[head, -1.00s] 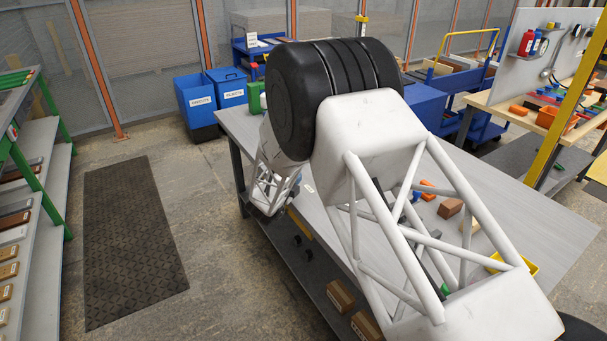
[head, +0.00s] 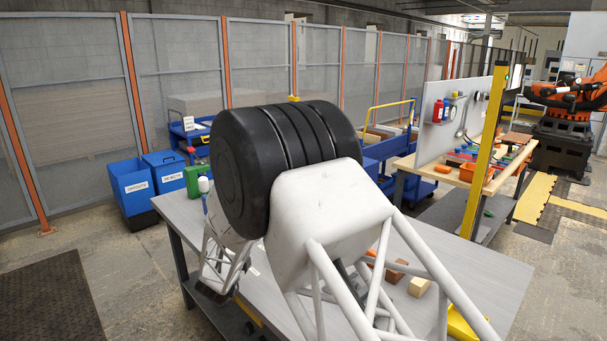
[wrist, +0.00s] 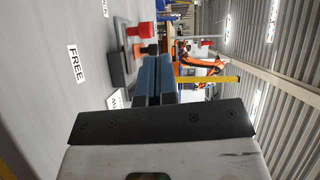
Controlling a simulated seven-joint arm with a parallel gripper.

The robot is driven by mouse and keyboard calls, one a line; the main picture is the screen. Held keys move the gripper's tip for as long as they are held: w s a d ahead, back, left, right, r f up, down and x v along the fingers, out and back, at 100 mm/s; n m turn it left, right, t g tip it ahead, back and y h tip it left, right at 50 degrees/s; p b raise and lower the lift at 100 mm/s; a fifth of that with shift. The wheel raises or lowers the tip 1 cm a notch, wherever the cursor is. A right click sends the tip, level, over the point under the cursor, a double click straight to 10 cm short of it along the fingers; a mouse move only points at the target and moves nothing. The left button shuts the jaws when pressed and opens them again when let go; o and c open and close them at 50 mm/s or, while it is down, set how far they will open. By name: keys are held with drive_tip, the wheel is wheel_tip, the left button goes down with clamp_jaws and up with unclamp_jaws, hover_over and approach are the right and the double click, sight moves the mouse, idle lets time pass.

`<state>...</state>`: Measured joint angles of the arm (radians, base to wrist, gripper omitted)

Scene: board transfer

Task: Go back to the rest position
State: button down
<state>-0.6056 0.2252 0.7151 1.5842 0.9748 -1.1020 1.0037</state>
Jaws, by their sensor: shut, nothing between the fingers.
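My gripper (wrist: 153,80) shows in the wrist view as two blue-grey fingers lying together, with nothing between them. It is level with the scene, which appears turned on its side. In the head view my own white and black arm stands over the grey worktable (head: 178,225), and the gripper's fingertips cannot be made out there. The fingers appear apart from these.
Loose blocks (head: 419,287) and a yellow tray (head: 462,326) lie on the table at right. A green canister (head: 197,179) stands at its far left corner. Blue bins (head: 131,187), a yellow post (head: 484,150), a second bench (head: 495,180) and an orange robot (head: 570,95) stand beyond.

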drive_tip(key=s+d+r+n+g+y, duration=0.3)
drive_tip(key=s+d+r+n, duration=0.35)
drive_tip(key=d+r, duration=0.35)
drive_tip(key=s+d+r+n+g+y, duration=0.4)
drive_tip(key=s+d+r, duration=0.3)
drive_tip(key=d+r, duration=0.35)
drive_tip(key=s+d+n+g+h, duration=0.1)
drive_tip(key=s+d, duration=0.5)
drive_tip(key=s, duration=0.6)
drive_tip(key=s+d+r+n+g+h, duration=0.1)
drive_tip(key=s+d+n+g, duration=0.2)
drive_tip(key=s, duration=1)
drive_tip(key=s+d+n+g+h, duration=0.1)
drive_tip(key=s+d+n+g, duration=0.2)
drive_tip(key=s+d, duration=0.8)
drive_tip(key=shift+s+r+n, duration=0.3)
drive_tip(key=shift+s+n, duration=0.75)
drive_tip(key=shift+s, duration=0.05)
drive_tip(key=shift+d, duration=0.1)
